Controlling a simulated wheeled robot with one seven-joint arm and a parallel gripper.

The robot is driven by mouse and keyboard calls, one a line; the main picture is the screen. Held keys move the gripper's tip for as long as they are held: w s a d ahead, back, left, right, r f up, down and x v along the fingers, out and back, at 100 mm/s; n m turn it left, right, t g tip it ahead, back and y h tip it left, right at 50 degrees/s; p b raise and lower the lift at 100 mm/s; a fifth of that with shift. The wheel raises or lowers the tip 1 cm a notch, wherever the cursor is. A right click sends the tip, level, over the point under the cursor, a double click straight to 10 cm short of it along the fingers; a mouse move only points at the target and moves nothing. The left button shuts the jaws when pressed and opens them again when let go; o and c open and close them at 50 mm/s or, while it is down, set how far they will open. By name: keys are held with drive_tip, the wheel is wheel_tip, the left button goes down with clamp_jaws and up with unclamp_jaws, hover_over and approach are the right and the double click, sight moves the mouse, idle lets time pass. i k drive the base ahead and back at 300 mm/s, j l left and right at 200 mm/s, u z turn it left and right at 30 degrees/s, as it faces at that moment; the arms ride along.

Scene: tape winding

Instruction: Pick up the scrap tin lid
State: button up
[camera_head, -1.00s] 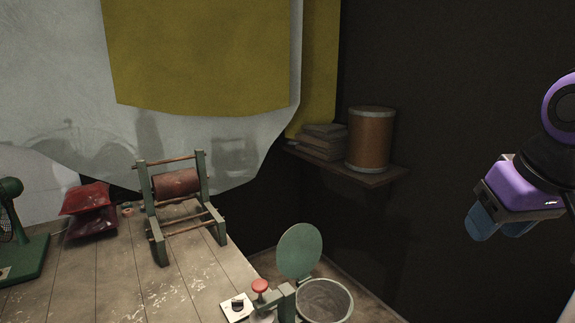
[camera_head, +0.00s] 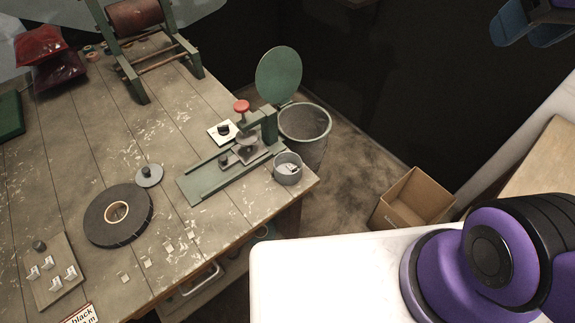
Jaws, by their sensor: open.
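The scrap tin lid appears to be the small round grey disc with a dark knob (camera_head: 149,177), lying flat on the workbench (camera_head: 185,88). A small grey tin (camera_head: 287,174) stands open near the bench's right corner, with pale scraps inside. My gripper (camera_head: 532,32) is at the top right edge, partly cut off, with its blue fingers apart. It is far from the lid and touches nothing that I can see.
A black tape roll (camera_head: 95,222) lies left of the lid. A green press with a red knob (camera_head: 242,107) stands between lid and tin. A green-lidded bin (camera_head: 304,122) and cardboard box (camera_head: 415,198) are beyond the bench. Small pale pieces (camera_head: 168,245) lie in front.

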sight(149, 175)
drive_tip(key=u, duration=1.45)
